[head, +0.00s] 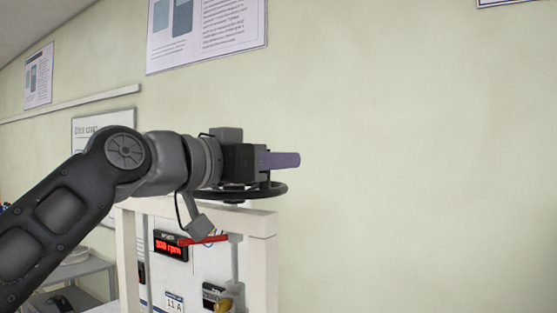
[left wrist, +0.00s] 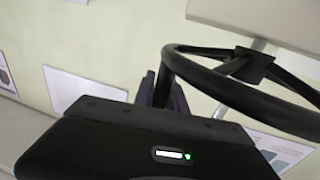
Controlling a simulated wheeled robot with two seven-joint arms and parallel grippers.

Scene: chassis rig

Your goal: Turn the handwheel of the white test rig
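The white test rig (head: 262,224) stands below my left arm in the head view. Its black handwheel (head: 270,191) lies flat on top. The handwheel also shows large at the right of the left wrist view (left wrist: 235,95), with its hub and spokes. My left gripper (head: 282,160) points right, with purple-grey fingers just above the wheel in the head view. In the left wrist view its dark fingers (left wrist: 165,92) are close beside the rim. Whether they touch or grip it is unclear, and their opening is hard to judge. My right gripper is not in view.
The rig carries a red digital display (head: 170,246), a red lever (head: 203,240) and a yellow part (head: 223,305) low down. A grey shelf (head: 80,268) stands at the left. Posters hang on the pale wall. The space right of the rig looks clear.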

